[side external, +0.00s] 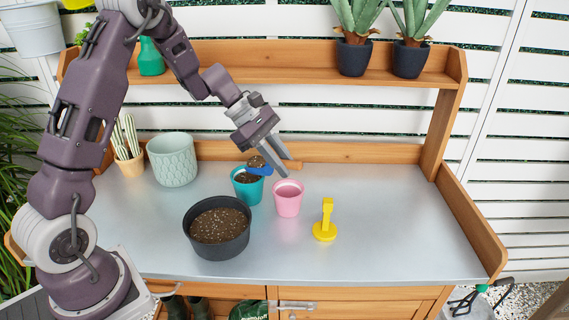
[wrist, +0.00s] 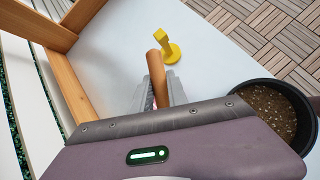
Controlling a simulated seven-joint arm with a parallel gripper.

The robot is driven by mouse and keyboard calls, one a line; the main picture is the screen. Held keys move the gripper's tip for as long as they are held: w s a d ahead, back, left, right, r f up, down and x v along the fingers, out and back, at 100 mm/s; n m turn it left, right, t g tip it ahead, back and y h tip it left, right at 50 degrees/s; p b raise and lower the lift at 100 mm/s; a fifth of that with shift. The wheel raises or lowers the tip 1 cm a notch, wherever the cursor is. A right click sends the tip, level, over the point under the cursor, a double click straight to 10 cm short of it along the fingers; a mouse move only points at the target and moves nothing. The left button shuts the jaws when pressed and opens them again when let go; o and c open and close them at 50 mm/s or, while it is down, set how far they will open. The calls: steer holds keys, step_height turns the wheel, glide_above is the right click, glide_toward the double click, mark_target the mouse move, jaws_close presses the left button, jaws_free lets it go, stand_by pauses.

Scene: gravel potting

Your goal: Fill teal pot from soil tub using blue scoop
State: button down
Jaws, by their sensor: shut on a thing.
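My gripper (side external: 279,160) is shut on the wooden handle (wrist: 157,76) of the blue scoop (side external: 264,171). The scoop's blue head is over the teal pot (side external: 248,194), at its rim, with a heap of dark soil on it. I cannot tell whether the head touches the rim. The teal pot stands upright and soil shows inside it, partly covered by the scoop. The dark grey soil tub (side external: 217,251) stands in front and to the left, holding speckled brown soil; it also shows at right in the wrist view (wrist: 306,100). The scoop head is hidden in the wrist view.
A pink pot (side external: 289,203) stands close to the right of the teal pot. A yellow tool (side external: 325,229) with an upright handle stands further right. A large pale green pot (side external: 173,165) and a cup of labels (side external: 130,163) stand back left. The bench's right side is clear.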

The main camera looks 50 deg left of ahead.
steer(key=shift+s+a+r+t+h, duration=0.1)
steer(key=shift+a+r+t+h, duration=0.1)
steer(key=shift+a+r+h, duration=0.3)
steer(key=shift+s+a+r+t+h, duration=0.1)
steer(key=shift+a+r+t+h, duration=0.1)
steer(key=shift+r+h, duration=0.5)
steer(key=shift+s+a+r+t+h, duration=0.1)
steer(key=shift+a+r+t+h, duration=0.2)
steer(key=shift+a+r+h, duration=0.5)
steer(key=shift+s+a+r+n+t+h, duration=0.2)
steer(key=shift+a+r+h, duration=0.1)
steer(key=shift+a+h, duration=0.25)
steer(key=shift+s+a+r+n+t+h, duration=0.1)
steer(key=shift+a+r+t+h, duration=0.25)
steer(key=shift+h, duration=0.3)
steer(key=shift+a, duration=0.1)
steer(key=d+f+y, duration=0.1)
steer(key=y, duration=0.1)
steer(key=w+d+f+g+y, duration=0.1)
steer(key=d+f+y, duration=0.1)
steer(key=d+f+g+y, duration=0.1)
steer(key=d+y, duration=0.1)
steer(key=shift+w+d+f+m+g+y, duration=0.15)
steer(key=shift+d+f+m+g+y, duration=0.15)
steer(key=shift+f+m, duration=0.1)
steer(key=shift+f+y, duration=0.15)
steer(key=shift+y, duration=0.15)
steer(key=shift+r, duration=2)
